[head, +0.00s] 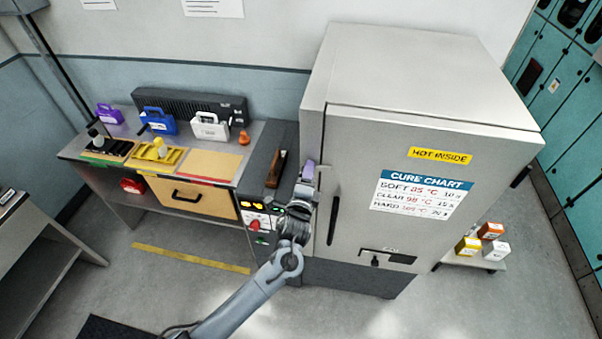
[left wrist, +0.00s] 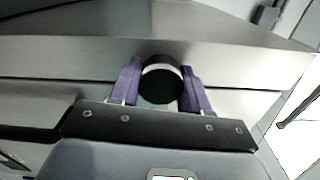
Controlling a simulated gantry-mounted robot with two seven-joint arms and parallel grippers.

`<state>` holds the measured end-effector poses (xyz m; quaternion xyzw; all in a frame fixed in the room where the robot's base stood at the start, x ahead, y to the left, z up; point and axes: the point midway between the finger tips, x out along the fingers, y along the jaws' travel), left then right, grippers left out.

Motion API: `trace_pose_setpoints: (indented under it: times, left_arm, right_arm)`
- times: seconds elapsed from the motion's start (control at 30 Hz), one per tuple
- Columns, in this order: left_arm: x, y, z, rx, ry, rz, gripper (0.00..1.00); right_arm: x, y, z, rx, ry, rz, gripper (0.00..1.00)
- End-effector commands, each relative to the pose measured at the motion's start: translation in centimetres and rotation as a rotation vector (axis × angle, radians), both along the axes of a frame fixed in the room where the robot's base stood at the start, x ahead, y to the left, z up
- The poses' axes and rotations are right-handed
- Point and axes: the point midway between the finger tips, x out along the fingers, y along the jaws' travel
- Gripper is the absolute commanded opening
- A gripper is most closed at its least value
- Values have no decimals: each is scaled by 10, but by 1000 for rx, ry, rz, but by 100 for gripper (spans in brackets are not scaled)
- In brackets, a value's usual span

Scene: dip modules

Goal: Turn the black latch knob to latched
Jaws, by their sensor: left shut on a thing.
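The black latch knob (left wrist: 162,86) is round with a pale band across it, on the grey front of the cure oven (left wrist: 60,57). My left gripper (left wrist: 162,90) has its two purple fingers on either side of the knob and is shut on it. In the head view my left gripper (head: 306,172) is at the left edge of the oven (head: 345,125). The gripper and wrist hide the knob there. I cannot tell from these frames how far the knob is turned. My right gripper is not in view.
A vertical door handle (head: 333,220) is just right of my left wrist. A control panel (head: 258,215) with lit displays and a red knob is to its left. A bench (head: 75,149) with coloured modules stands further left. Small boxes (head: 468,247) sit on a low stand at right.

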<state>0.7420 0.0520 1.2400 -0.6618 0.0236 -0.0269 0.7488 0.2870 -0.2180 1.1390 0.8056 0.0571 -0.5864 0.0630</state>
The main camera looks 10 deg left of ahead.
Motion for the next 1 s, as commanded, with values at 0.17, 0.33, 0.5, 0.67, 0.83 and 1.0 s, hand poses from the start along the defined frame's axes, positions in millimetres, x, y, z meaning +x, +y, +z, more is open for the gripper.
trace_pose_setpoints:
  times: [0.17, 0.33, 0.5, 0.67, 0.83, 1.0]
  left_arm:
    - [0, -1, 2, 59, -6, -1, 0]
    - [0, -1, 1, 84, -8, -2, 0]
    - [0, -2, 0, 90, -8, -2, 0]
    - [0, -2, 0, 89, -8, -3, 0]
    - [0, -2, 0, 89, -7, -3, 60]
    - [0, -1, 0, 88, -7, -2, 69]
  right_arm:
    - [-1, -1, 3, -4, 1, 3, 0]
    - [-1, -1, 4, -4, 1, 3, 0]
    - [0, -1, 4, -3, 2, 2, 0]
    - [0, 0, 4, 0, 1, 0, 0]
    - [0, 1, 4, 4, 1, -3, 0]
    - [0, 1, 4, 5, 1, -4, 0]
